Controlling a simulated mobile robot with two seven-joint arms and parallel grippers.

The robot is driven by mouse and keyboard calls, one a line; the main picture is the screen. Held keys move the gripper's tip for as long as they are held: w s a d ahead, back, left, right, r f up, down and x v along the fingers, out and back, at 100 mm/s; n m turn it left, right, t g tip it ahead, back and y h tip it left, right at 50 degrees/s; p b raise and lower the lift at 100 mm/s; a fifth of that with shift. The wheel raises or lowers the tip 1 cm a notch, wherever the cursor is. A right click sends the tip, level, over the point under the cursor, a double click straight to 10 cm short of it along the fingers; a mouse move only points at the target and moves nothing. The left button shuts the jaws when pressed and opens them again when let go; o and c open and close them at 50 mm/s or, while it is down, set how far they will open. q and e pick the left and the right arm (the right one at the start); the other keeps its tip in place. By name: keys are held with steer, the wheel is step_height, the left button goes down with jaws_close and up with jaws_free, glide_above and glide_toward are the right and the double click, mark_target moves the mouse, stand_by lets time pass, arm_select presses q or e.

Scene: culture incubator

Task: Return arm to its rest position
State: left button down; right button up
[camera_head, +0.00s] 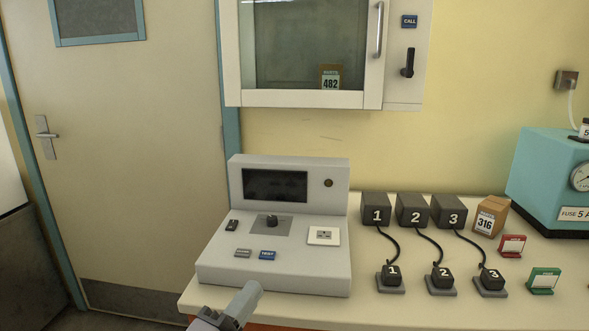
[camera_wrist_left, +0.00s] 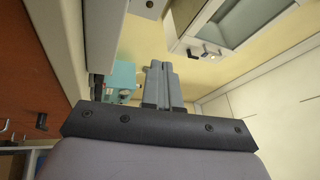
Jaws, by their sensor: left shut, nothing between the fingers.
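My left gripper (camera_head: 243,303) shows at the bottom of the head view, in front of the grey-white console's lower edge. Its fingers are together with nothing between them. It also shows in the left wrist view (camera_wrist_left: 161,70), with its fingers closed side by side. The console (camera_head: 315,275) stands on the bench with a dark screen, a knob and small buttons. In the picture the fingertips overlap the bench edge just below the console; whether they touch it I cannot tell. My right gripper is not in view.
The bench (camera_head: 365,305) holds numbered dark boxes (camera_head: 413,210) cabled to numbered plugs (camera_head: 440,277), a box marked 316 (camera_head: 490,216), red and green cards, and a teal device (camera_head: 545,180). A glass-fronted cabinet (camera_head: 233,60) hangs above. A door (camera_head: 130,170) is at left.

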arm_select(q)
steer(key=s+a+f+n+g+y+p, duration=0.1)
steer(key=s+a+f+n+g+y, duration=0.3)
steer(key=s+f+n, duration=0.5)
steer(key=s+a+f+n+g+y+p, duration=0.2)
steer(key=s+a+f+n+g+y, duration=0.2)
steer(key=s+a+f+n, duration=0.4)
steer(key=s+f+n, duration=0.2)
steer(key=s+f, duration=0.2)
steer(key=f, duration=0.2)
steer(key=shift+s+a+f+n+p, duration=0.15)
steer(key=shift+s+a+n+p, duration=0.1)
steer(key=shift+s+n+p, duration=0.1)
